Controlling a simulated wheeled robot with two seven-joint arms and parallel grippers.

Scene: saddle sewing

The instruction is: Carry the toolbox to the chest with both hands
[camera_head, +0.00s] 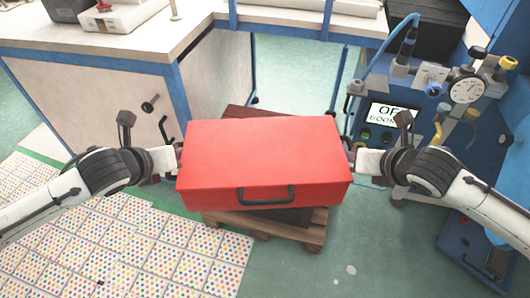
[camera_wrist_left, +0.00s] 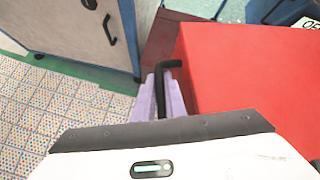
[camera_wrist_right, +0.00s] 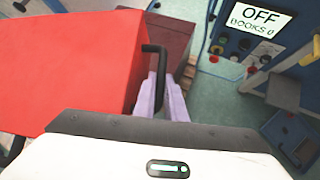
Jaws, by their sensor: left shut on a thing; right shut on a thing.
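The red toolbox (camera_head: 265,150) is held level between my two arms, with a dark handle (camera_head: 266,195) on its near face. My left gripper (camera_head: 178,158) is at its left end; in the left wrist view the pale fingers (camera_wrist_left: 160,92) are shut on a black side handle (camera_wrist_left: 168,75). My right gripper (camera_head: 352,158) is at its right end; in the right wrist view the fingers (camera_wrist_right: 160,95) are shut on the other black side handle (camera_wrist_right: 155,60). Behind and below the toolbox is a dark reddish chest-like surface (camera_head: 250,113), mostly hidden.
A wooden pallet (camera_head: 312,236) shows under the toolbox. A white workbench with a cabinet (camera_head: 90,100) stands at the left and back. A blue machine with a gauge (camera_head: 467,90) and a display (camera_head: 392,114) stands at the right. Dotted mats (camera_head: 130,240) cover the left floor.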

